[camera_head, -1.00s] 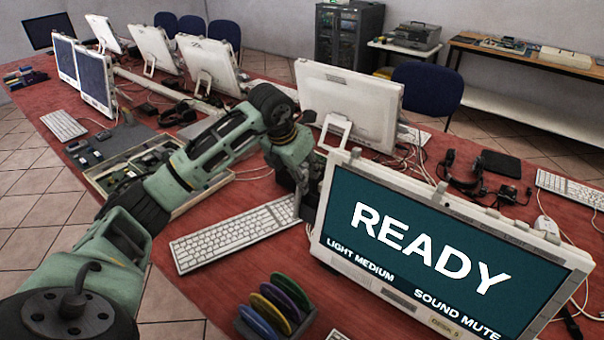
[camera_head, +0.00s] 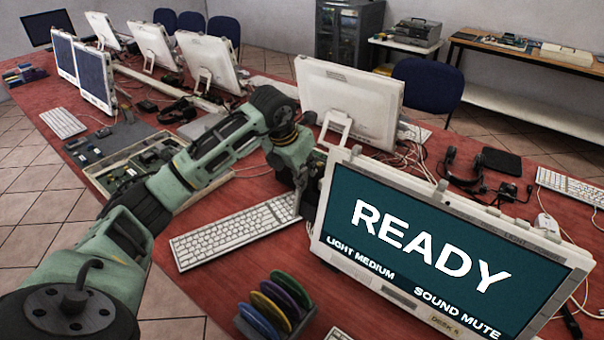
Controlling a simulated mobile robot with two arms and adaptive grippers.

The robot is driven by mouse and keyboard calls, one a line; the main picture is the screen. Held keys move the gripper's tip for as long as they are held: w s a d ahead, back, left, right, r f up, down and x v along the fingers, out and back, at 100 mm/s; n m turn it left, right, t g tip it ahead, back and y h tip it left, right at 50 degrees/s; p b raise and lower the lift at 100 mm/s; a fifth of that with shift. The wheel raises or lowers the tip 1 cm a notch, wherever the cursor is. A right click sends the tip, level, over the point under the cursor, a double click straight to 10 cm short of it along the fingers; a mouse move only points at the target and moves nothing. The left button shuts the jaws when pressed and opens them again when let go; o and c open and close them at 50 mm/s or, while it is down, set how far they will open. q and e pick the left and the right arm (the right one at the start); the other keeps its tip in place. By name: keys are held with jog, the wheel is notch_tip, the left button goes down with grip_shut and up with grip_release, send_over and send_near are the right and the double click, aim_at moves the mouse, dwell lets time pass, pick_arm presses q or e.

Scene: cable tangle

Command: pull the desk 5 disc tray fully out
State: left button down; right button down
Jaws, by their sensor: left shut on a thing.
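The desk computer (camera_head: 440,250) at the front right has a white frame and a teal screen reading READY. A small label (camera_head: 446,321) on its lower bezel starts with DESK; its number is too small to read surely. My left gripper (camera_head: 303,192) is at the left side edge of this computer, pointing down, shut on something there. That is where the disc tray would be, but the tray cannot be made out; the gripper and the computer's edge hide it. How far the tray is out cannot be told. My right gripper is not in view.
A white keyboard (camera_head: 235,232) lies left of the computer, just below my left gripper. A rack of coloured discs (camera_head: 275,306) stands in front. Another white computer (camera_head: 350,103) stands behind. A compartment box (camera_head: 113,174) lies under my left arm.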

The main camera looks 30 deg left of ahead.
pick_arm(q)
jog(key=a+b, duration=0.1)
jog(key=a, duration=0.5)
jog(key=shift+w+a, duration=0.2)
jog(key=shift+w, duration=0.1)
jog(key=shift+r, duration=0.1)
jog(key=c, duration=1.8)
grip_release()
jog(key=shift+c, duration=0.2)
jog(key=v, duration=1.2)
jog(key=shift+s, duration=0.1)
